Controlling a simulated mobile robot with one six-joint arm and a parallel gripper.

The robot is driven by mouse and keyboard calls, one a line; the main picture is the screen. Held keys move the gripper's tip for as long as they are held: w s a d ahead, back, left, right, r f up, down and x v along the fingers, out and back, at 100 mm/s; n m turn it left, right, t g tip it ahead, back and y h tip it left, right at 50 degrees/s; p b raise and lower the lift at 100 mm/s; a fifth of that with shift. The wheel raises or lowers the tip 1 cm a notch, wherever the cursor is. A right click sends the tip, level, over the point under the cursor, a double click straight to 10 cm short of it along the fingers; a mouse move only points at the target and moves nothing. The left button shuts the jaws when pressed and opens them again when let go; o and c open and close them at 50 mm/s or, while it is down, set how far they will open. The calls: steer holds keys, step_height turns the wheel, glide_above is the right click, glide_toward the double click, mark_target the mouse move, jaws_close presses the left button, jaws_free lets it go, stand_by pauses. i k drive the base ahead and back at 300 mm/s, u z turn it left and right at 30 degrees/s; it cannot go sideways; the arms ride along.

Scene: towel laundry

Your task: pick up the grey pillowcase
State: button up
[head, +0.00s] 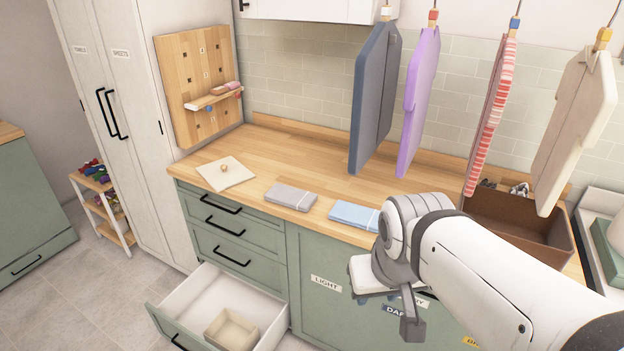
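A folded grey cloth (291,196), which looks like the grey pillowcase, lies flat near the front edge of the wooden counter (305,160). A light band crosses it near its right end. My gripper (392,310) is in front of the green cabinets, lower than the counter and to the right of the grey cloth. It is apart from the cloth. One dark finger part shows, but the angle hides whether the gripper is open or shut. Nothing is visibly held.
A folded blue cloth (354,214) lies to the right, partly behind my arm. A cream cloth (226,173) lies to the left. Slate, purple, striped and cream cloths hang above the counter. A brown bin (520,232) stands at right. The lowest drawer (222,306) is pulled out.

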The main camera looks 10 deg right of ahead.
mark_target(298, 199)
steer(key=u, duration=0.05)
steer(key=i, duration=1)
steer(key=z, duration=0.05)
